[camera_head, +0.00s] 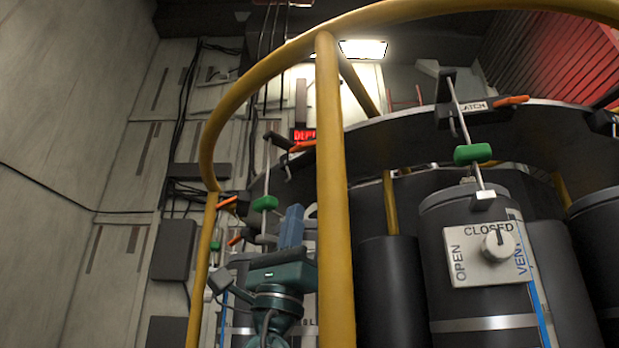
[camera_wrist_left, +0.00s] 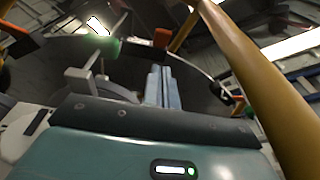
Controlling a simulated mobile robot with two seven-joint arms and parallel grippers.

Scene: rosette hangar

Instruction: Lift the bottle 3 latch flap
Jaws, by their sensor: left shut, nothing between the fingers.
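My left gripper (camera_head: 291,222) points upward with its two blue fingers together and nothing between them. It also shows in the left wrist view (camera_wrist_left: 162,72), apart from the latch parts around it. Orange latch flaps show at the ring: one behind and above the gripper (camera_head: 303,146), one to its left (camera_head: 228,202) and one at the right (camera_head: 511,101) beside a "LATCH" label. In the wrist view an orange flap (camera_wrist_left: 161,37) is beyond the fingertips. I cannot read which bottle is number 3. My right gripper is not in view.
A yellow post (camera_head: 332,200) and curved rail stand just right of the left gripper. Green-handled rods (camera_head: 265,203) hang nearby. A dark bottle (camera_head: 477,295) at the right carries a knob panel (camera_head: 485,255) marked OPEN, CLOSED and VENT. The wall is at the left.

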